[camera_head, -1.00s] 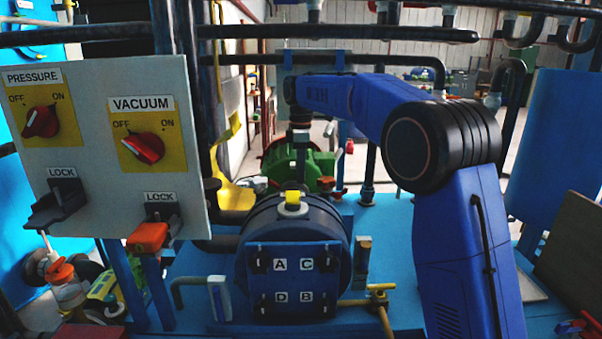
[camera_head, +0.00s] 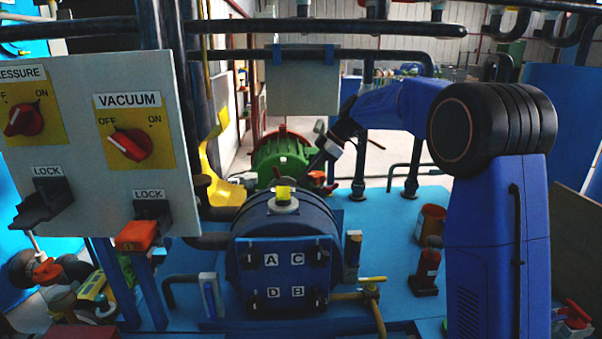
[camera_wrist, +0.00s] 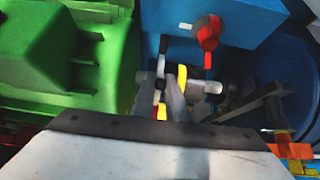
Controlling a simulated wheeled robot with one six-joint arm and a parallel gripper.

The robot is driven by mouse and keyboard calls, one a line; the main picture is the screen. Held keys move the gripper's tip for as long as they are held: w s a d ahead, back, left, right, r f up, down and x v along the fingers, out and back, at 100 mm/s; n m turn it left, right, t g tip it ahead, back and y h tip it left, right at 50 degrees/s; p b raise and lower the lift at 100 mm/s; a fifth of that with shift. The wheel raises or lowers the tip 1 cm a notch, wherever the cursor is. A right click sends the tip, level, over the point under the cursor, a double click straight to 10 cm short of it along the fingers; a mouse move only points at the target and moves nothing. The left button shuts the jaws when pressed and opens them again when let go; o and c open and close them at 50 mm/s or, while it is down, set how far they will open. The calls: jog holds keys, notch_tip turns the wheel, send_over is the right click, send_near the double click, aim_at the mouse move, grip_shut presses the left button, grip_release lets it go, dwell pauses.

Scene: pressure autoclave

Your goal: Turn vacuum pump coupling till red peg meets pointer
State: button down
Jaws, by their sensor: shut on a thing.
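The green motor (camera_head: 283,150) stands behind the blue pump drum (camera_head: 283,215). In the wrist view the green motor (camera_wrist: 60,60) is at left and the blue pump side (camera_wrist: 270,60) at right. The pale coupling shaft (camera_wrist: 208,87) lies between them. My gripper (camera_wrist: 168,84) is shut on the coupling there; the exact part gripped is partly hidden by the fingers. A yellow piece (camera_wrist: 161,112) shows between the fingers. A small red part (camera_wrist: 208,60) shows above the shaft; I cannot tell whether it is the peg. In the head view my gripper (camera_head: 318,163) leans down-left beside the motor.
A control panel (camera_head: 85,190) with red knobs stands at left. A yellow-topped fitting (camera_head: 284,197) sits on the pump drum. Dark pipes (camera_head: 310,56) cross above my arm. A red bottle-like item (camera_head: 427,268) and an orange cup (camera_head: 432,222) stand on the blue deck at right.

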jog(key=shift+d+f+y, duration=0.45)
jog(key=shift+f+y, duration=0.25)
jog(key=shift+y, duration=0.2)
jog(key=shift+d+f, duration=0.25)
jog(key=shift+f, duration=0.35)
jog(key=c, duration=1.8)
grip_release()
jog(key=shift+o, duration=0.2)
jog(key=shift+r, duration=0.15)
jog(key=v, duration=1.7)
jog(key=shift+d, duration=0.15)
